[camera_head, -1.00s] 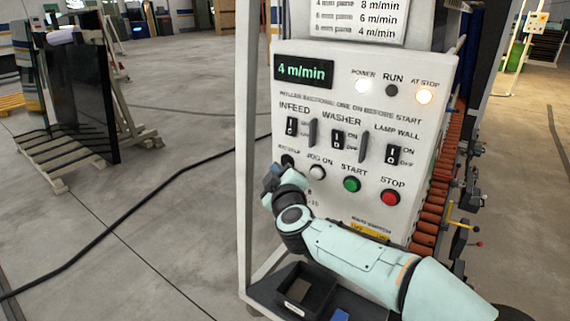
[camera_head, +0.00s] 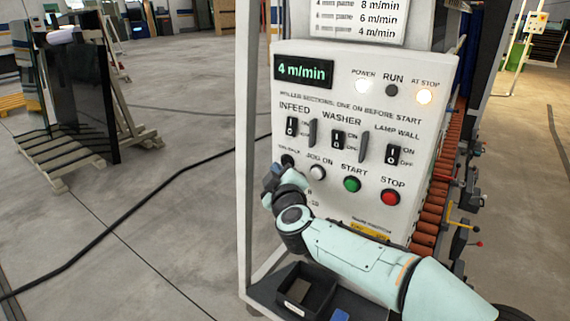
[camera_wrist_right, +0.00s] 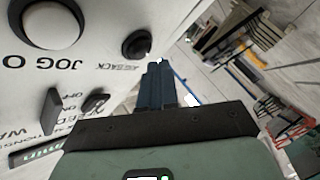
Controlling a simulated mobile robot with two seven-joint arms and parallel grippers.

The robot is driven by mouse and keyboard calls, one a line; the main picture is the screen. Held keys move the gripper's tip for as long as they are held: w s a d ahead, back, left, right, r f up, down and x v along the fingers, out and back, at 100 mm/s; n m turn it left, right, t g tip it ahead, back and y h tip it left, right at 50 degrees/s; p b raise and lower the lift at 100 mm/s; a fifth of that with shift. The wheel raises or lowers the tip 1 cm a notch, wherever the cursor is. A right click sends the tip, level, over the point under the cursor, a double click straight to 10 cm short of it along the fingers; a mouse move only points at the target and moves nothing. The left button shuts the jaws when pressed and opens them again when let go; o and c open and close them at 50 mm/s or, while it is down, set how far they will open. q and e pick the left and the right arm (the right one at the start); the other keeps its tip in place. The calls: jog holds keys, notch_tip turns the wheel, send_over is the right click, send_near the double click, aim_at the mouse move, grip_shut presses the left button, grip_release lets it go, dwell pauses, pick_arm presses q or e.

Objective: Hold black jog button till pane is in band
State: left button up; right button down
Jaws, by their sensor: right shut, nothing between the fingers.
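The black jog button (camera_head: 287,160) is at the left of the lower button row on the white control panel (camera_head: 440,75). In the right wrist view the black button (camera_wrist_right: 137,44) shows next to the larger white JOG ON button (camera_wrist_right: 52,22). My right gripper (camera_head: 273,173) is shut and empty, just below and left of the black button in the head view. In the wrist view its blue fingertips (camera_wrist_right: 160,70) lie close beside the button; I cannot tell whether they touch it. My left gripper is not in view. I cannot make out a pane on the washer rollers.
The display (camera_head: 303,71) reads 4 m/min. The green START (camera_head: 352,184) and red STOP (camera_head: 390,197) buttons are to the right. Dark glass (camera_head: 85,100) leans on a rack at left.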

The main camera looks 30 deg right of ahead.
dwell(0.3)
jog(key=shift+w+d+p, duration=0.2)
jog(key=shift+d+p, duration=0.1)
jog(key=shift+d, duration=0.15)
